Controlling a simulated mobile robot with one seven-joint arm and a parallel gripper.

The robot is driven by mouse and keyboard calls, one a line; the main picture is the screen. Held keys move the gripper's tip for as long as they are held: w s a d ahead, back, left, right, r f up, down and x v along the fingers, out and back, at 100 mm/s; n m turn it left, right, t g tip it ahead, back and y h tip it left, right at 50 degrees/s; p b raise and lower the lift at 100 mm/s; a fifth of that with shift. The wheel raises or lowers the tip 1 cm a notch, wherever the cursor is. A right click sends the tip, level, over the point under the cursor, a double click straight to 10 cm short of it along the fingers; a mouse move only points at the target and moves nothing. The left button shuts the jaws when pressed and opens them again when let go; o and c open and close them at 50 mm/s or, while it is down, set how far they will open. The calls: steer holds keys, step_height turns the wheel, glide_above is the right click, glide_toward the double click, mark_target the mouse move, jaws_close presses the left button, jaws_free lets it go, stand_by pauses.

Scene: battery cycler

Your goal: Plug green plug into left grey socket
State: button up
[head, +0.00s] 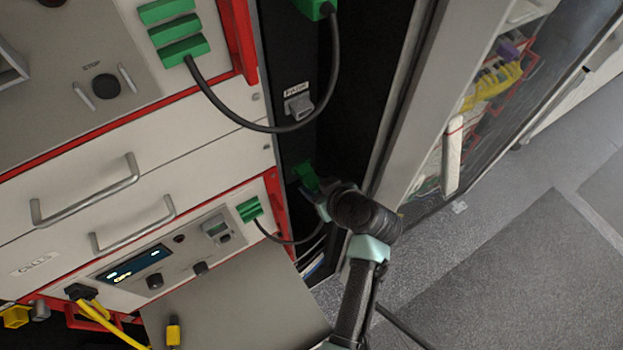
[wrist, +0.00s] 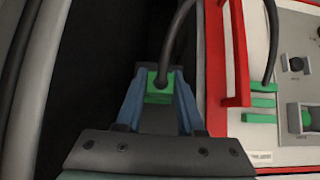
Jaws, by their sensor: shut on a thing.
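My gripper (head: 312,188) is in the lower middle of the head view, in front of the dark vertical panel beside the cabinet. It is shut on a green plug (head: 305,174). In the wrist view the green plug (wrist: 158,92) sits between the blue-grey fingertips, with a dark cable running up from it. A grey socket (head: 299,107) under a small white label is on the dark panel, above my gripper and apart from it. Another grey socket (head: 217,230) is on the lower unit's front, left of my gripper. Whether the held plug touches the panel, I cannot tell.
Another green plug (head: 316,8) is at the panel's top, its cable (head: 268,128) looping to green connectors (head: 178,34) on the upper unit. A lower green connector (head: 250,209) has a cable running toward my gripper. An open cabinet door (head: 408,100) stands to the right.

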steer(key=shift+s+d+p, duration=0.3)
steer(key=shift+s+d, duration=0.55)
steer(key=shift+s, duration=0.3)
steer(key=shift+s+d+p, duration=0.25)
steer(key=shift+s+d, duration=0.55)
steer(key=shift+s, duration=0.3)
steer(key=shift+r, duration=0.1)
step_height(320, 180, up, 20)
steer(key=s+d+p, duration=0.2)
steer(key=s+p, duration=0.1)
steer(key=p, duration=1.3)
steer(key=w+a+b, duration=0.1)
steer(key=w+a, duration=0.2)
steer(key=w, duration=0.2)
steer(key=shift+a, duration=0.25)
steer(key=shift+w+a+b, duration=0.6)
steer(key=shift+w+a, duration=0.05)
steer(key=shift+w, duration=0.3)
stand_by(1.5)
